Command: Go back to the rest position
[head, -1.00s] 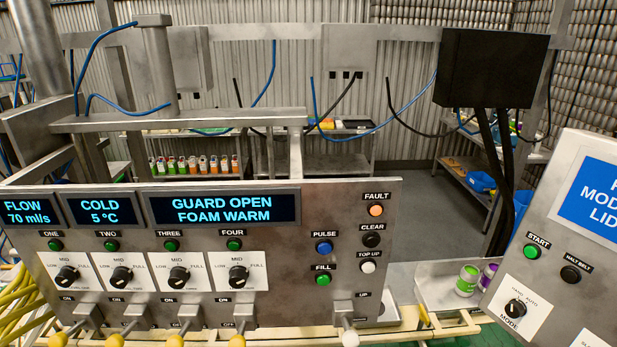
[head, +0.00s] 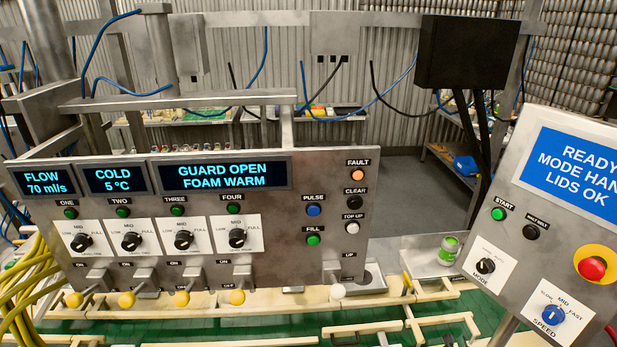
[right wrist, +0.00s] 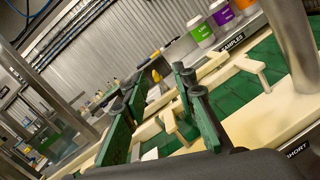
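Green and cream work surfaces lie beyond the fingers. My left gripper is not in view.
The filler panel (head: 330,220) with knobs and levers stands in front. The seamer panel (head: 520,200) is at the right, reading READY. A green-labelled can (head: 449,250) stands between them. Several labelled cans stand by the SAMPLES sign (right wrist: 232,42).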

